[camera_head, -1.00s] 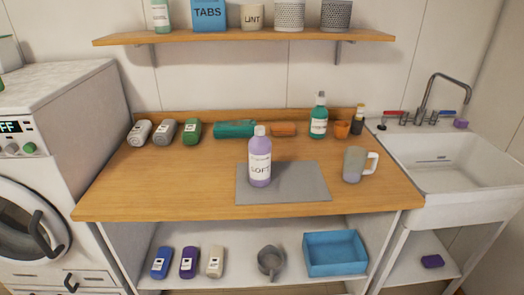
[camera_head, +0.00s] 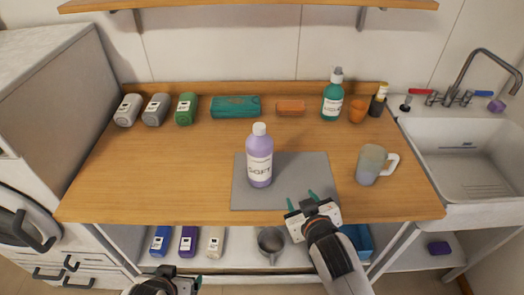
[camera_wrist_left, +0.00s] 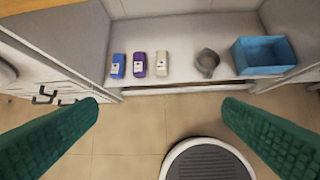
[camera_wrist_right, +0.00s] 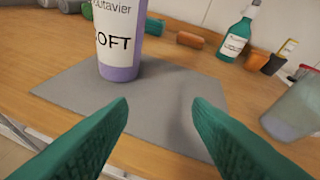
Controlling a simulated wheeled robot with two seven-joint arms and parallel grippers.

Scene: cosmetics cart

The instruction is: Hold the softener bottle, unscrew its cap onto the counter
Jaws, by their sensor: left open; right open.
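The purple softener bottle (camera_head: 260,165) stands upright on the left part of the grey mat (camera_head: 305,180). Its white cap (camera_head: 259,129) is on top. In the right wrist view the lower part of the bottle (camera_wrist_right: 119,45) shows beyond my fingers; the cap is out of that frame. My right gripper (camera_head: 311,197) is open and empty at the mat's front edge, to the right of the bottle and apart from it. My left gripper (camera_wrist_left: 160,120) is open and empty, low in front of the counter; only its top shows at the bottom of the head view.
A frosted mug (camera_head: 371,165) stands right of the mat. A teal bottle (camera_head: 332,98), an orange cup (camera_head: 357,111) and several small bottles line the counter's back. The wooden counter (camera_head: 150,190) is clear left of the mat. A blue bin (camera_wrist_left: 264,57) sits on the lower shelf.

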